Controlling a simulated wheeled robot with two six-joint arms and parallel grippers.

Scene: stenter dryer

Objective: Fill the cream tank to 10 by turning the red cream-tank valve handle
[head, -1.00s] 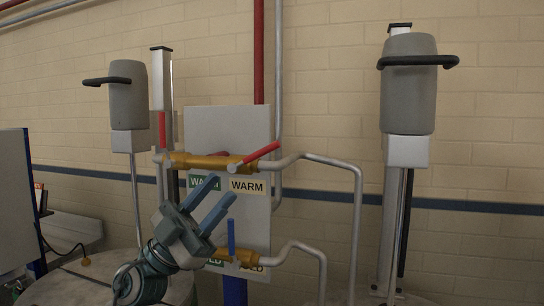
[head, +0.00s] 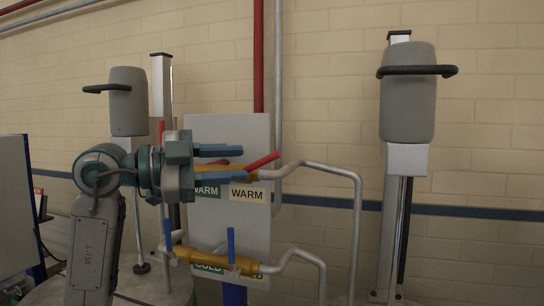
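The red cream-tank valve handle (head: 264,160) slants up to the right, above the cream WARM label (head: 247,195), on the upper yellow valve pipe (head: 212,170). My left gripper (head: 245,163) points right across this pipe, its two blue fingers apart, one above the other. Its fingertips are close to the handle's lower left end; I cannot tell whether they touch. A second red handle (head: 162,131) stands upright to the left, partly hidden by the gripper body. Some red shows between the fingers. My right gripper is not in view. No tank level reading is legible.
Below, a lower yellow pipe (head: 215,259) carries two blue handles (head: 231,241). A grey panel (head: 240,132) backs the pipes. Grey mixer heads stand at left (head: 128,104) and right (head: 407,100). Bent grey pipes (head: 357,220) run right. Open space lies between them and the right mixer.

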